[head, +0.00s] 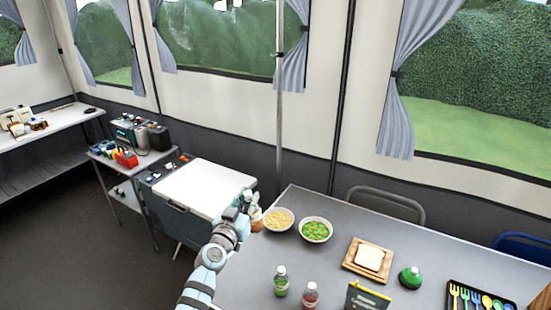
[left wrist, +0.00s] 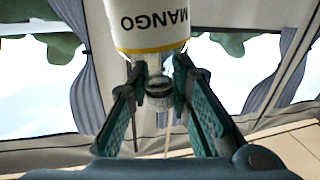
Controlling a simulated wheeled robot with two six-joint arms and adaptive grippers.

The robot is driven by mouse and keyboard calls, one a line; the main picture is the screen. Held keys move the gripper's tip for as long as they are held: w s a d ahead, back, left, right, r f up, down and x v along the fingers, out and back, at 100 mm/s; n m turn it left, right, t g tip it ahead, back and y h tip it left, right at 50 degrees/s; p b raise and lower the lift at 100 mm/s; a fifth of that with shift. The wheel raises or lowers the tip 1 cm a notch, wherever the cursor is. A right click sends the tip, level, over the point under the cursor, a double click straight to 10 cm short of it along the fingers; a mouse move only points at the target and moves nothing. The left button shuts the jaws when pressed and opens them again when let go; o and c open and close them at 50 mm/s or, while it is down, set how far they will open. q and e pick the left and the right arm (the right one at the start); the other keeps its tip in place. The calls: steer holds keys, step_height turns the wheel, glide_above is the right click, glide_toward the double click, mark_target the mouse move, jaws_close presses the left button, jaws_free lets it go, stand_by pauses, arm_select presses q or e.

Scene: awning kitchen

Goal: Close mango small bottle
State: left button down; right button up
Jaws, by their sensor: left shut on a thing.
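The mango small bottle (left wrist: 150,25) shows in the left wrist view as a white-labelled bottle with "MANGO" upside down and a yellow band. Its narrow neck end points towards my left gripper (left wrist: 160,80). The gripper's two fingers are shut around a round cap-like piece (left wrist: 159,92) at that end. Whether this cap is fully seated on the neck is not clear. In the head view my left gripper (head: 248,203) is at the table's left edge, with the bottle (head: 256,214) partly hidden beside it. My right gripper is not in view.
A white-topped chest (head: 205,187) stands left.

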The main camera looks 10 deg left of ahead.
arm_select(q)
steer(key=shift+r, duration=0.55)
step_height(320, 180, up, 8)
steer(key=s+a+f, duration=0.1)
steer(key=a, duration=0.1)
steer(key=s+a+r+b, duration=0.2)
steer(key=s+a+r, duration=0.1)
steer(key=s, duration=0.6)
steer(key=s+d+f+m+h+b, duration=0.1)
steer(key=s+f+h, duration=0.1)
steer(key=s, duration=0.5)
steer(key=s+d+f+m+g+h+b, duration=0.1)
steer(key=s+d+f+h, duration=0.1)
steer(key=s+f, duration=0.2)
steer(key=s+d+f+m+g+h+b, duration=0.1)
steer(key=s+d+f+m+h, duration=0.1)
steer(key=s, duration=0.8)
steer(key=shift+f, duration=0.65)
